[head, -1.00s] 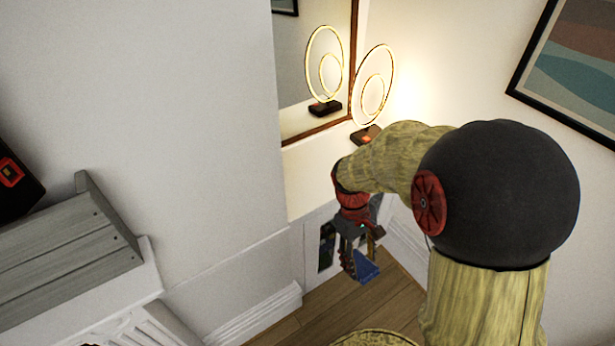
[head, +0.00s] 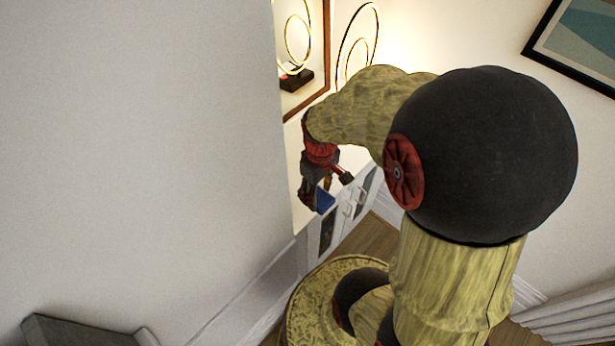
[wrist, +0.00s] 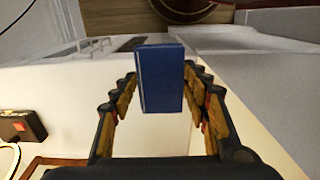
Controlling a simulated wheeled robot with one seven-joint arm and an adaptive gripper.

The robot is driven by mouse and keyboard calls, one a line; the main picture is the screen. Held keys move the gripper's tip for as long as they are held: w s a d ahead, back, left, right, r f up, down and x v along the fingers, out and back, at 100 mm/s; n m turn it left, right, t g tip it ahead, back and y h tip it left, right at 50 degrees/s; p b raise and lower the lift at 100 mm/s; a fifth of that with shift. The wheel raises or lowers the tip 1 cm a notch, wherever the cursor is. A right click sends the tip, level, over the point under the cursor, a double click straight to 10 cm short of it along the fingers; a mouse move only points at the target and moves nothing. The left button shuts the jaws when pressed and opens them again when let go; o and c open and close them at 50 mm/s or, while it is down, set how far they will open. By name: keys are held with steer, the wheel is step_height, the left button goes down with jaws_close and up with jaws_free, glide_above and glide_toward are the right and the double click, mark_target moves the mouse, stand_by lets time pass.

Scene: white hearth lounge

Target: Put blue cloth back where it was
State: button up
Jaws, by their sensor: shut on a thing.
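The blue cloth (wrist: 160,78) looks like a folded, flat-sided block in the wrist view. It stands between the two fingers of my gripper (wrist: 160,92), which is shut on it. In the head view my gripper (head: 316,190) points down over or just beside the white cabinet top (head: 300,217); I cannot tell how high. A small part of the blue cloth (head: 324,200) shows below the fingers there. The rest of it is hidden by the gripper.
A ring lamp (head: 358,40) stands behind my gripper, and its dark base (wrist: 22,126) shows in the wrist view. A wood-framed mirror (head: 303,100) is on the wall. The white wall (head: 150,150) is close on the left. The white cabinet top looks bare around the cloth.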

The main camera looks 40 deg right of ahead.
steer(key=w+d+f+b, duration=0.1)
steer(key=w+d+f, duration=0.1)
steer(key=w+f, duration=0.1)
steer(key=w+d+f+b, duration=0.1)
steer(key=w+d+f, duration=0.1)
steer(key=w, duration=0.1)
steer(key=w+d+f+b, duration=0.1)
steer(key=w+d+f, duration=0.2)
steer(key=shift+w+f, duration=0.3)
steer(key=shift+w, duration=0.05)
steer(key=shift+w+d+f, duration=0.2)
steer(key=shift+w+f, duration=0.05)
steer(key=shift+f, duration=0.25)
step_height(320, 180, down, 3)
steer(key=shift+w+b, duration=0.1)
steer(key=shift+b, duration=0.5)
steer(key=o, duration=1)
steer(key=shift+o, duration=0.5)
steer(key=shift+r, duration=0.15)
